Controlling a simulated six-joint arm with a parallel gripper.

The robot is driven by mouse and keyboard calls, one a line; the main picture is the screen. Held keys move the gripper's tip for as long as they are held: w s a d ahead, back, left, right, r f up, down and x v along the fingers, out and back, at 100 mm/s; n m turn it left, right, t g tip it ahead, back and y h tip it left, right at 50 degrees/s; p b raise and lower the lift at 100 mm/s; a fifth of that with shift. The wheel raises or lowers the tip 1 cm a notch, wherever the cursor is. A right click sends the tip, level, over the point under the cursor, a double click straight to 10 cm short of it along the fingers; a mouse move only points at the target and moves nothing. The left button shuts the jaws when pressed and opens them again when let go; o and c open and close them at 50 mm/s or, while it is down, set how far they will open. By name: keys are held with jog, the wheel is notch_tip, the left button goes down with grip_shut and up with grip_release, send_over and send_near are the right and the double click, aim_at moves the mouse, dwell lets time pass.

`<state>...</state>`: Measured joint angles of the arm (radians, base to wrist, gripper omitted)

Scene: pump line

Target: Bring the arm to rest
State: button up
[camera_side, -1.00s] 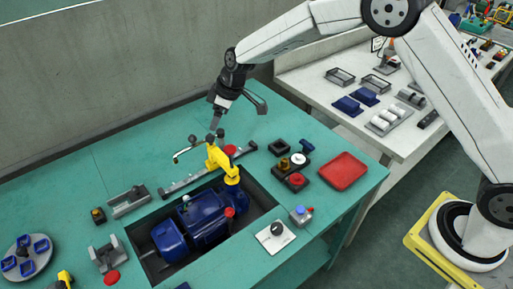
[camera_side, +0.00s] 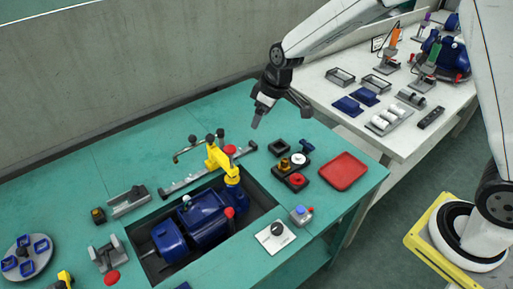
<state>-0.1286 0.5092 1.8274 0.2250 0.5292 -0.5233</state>
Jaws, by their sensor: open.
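My gripper (camera_side: 282,115) is in the air over the far right part of the teal bench (camera_side: 140,165). Its dark fingers are spread apart, with nothing between them. My arm reaches in from the upper right, with its wrist pointing down. Below and left of the gripper, the blue pump (camera_side: 205,218) sits in a dark recess of the bench. A yellow upright (camera_side: 225,165) stands at the far end of the pump, clear of my gripper.
A red tray (camera_side: 343,171) and a dark block with a red knob (camera_side: 291,172) lie below and right of the gripper. A wall (camera_side: 120,80) runs along the back.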

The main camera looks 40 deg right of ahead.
jog(key=s+d+m+h, duration=0.1)
jog(key=s+d, duration=0.3)
jog(key=s, duration=0.6)
jog(key=s+d+m, duration=0.4)
jog(key=s, duration=0.7)
jog(key=shift+d+f+g+h, duration=0.2)
jog(key=shift+g+h, duration=0.1)
jog(key=shift+h, duration=0.1)
